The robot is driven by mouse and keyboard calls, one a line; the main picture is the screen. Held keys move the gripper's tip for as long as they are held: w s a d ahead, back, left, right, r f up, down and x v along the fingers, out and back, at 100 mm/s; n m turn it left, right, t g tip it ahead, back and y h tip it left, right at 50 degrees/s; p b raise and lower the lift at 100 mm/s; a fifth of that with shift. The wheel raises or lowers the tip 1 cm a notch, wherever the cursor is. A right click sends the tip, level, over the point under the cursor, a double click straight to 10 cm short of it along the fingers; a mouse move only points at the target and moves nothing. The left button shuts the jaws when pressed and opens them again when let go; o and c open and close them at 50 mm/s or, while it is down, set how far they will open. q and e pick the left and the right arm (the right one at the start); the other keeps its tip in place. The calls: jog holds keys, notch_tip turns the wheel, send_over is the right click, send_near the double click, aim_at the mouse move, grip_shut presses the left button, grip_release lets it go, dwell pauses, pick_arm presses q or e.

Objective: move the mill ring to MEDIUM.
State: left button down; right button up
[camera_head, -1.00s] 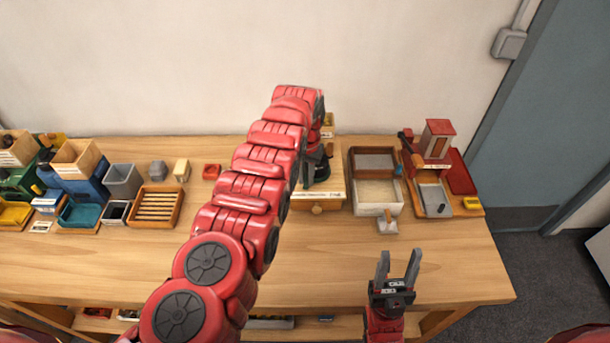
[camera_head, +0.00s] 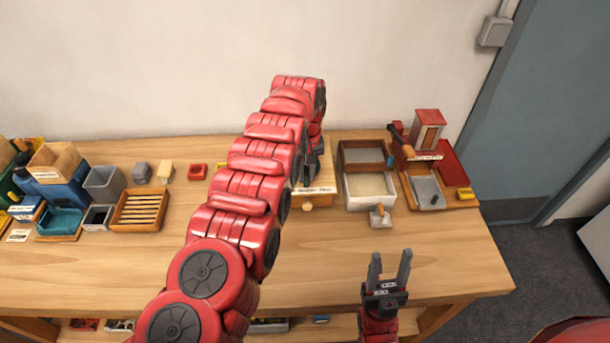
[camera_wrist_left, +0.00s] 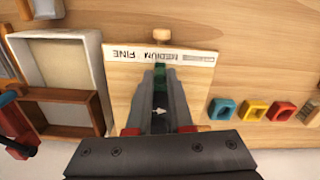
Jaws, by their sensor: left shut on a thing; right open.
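The mill's wooden base (camera_head: 318,192) stands near the middle of the table in the head view, partly behind my left arm. In the left wrist view its label strip (camera_wrist_left: 160,56) is upside down, with FINE left of MEDIUM and a smaller marking at the right end. My left gripper (camera_wrist_left: 163,82) is shut on the dark mill ring (camera_wrist_left: 160,122), of which only part shows. A white arrow lies between the fingers, with a green part near their tips. My right gripper (camera_head: 388,268) is open and empty above the table's front.
A two-part tray (camera_head: 346,190) and a small scoop (camera_head: 380,216) are right of the mill. A red-roofed device (camera_head: 428,130) stands further right. A slatted wooden tray (camera_head: 140,210) and several bins are left. The front table is largely clear.

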aim_at(306, 176)
pick_arm(q)
jog(key=c, duration=0.8)
grip_release()
jog(key=shift+r, duration=0.5)
notch_tip(306, 176, up, 6)
jog(key=shift+w+a+b, duration=0.1)
jog(key=shift+a+b, duration=0.05)
jog(key=shift+b, duration=0.55)
notch_tip(306, 176, up, 10)
jog(key=p, duration=0.9)
jog(key=shift+r+p, duration=0.25)
jog(key=shift+p, duration=0.05)
